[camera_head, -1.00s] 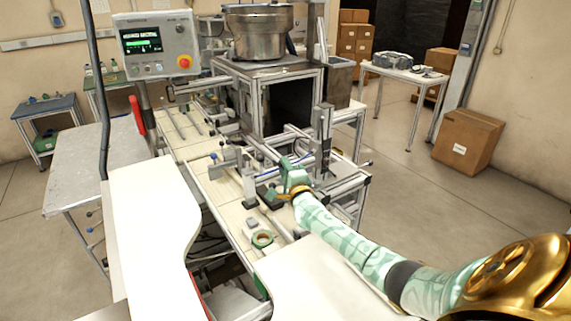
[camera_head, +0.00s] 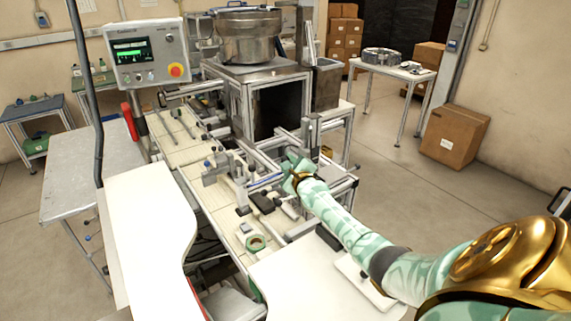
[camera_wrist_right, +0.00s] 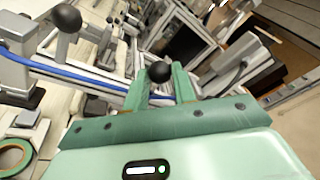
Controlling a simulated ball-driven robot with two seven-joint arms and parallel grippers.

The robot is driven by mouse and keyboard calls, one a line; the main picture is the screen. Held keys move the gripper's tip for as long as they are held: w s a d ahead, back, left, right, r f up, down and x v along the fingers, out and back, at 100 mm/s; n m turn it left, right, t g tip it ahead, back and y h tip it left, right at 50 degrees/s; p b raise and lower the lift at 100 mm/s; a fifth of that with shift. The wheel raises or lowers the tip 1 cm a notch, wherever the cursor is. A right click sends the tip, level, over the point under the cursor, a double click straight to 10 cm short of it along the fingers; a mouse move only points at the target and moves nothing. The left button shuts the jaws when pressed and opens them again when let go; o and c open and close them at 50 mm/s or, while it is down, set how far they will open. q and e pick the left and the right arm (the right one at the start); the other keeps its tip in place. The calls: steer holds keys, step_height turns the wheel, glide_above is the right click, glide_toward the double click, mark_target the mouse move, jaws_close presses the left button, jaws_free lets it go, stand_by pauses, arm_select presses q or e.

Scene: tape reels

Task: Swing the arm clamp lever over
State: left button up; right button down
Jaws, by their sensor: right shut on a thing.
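My right gripper (camera_head: 293,168) is over the rail assembly on the right side of the machine bench. In the right wrist view, its two green fingers (camera_wrist_right: 160,85) are shut on a lever with a black ball knob (camera_wrist_right: 159,72). The knob shows between the fingertips; the lever's shaft is mostly hidden by the gripper. A second black ball knob (camera_wrist_right: 66,17) tops a grey post at the left of that view, apart from my fingers. My left gripper is not in view.
A control panel (camera_head: 145,52) stands at the left and a steel bowl (camera_head: 249,35) sits on the machine frame behind. Aluminium rails and posts crowd my gripper.

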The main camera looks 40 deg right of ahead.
steer(key=shift+d+r, duration=0.25)
steer(key=shift+d, duration=0.25)
steer(key=c, duration=1.3)
jaws_free()
steer(key=shift+s, duration=0.1)
steer(key=shift+o, duration=0.8)
steer(key=shift+d, duration=0.1)
steer(key=shift+f, duration=0.15)
steer(key=shift+s, duration=0.1)
steer(key=p+v, duration=0.6)
steer(key=v, duration=1)
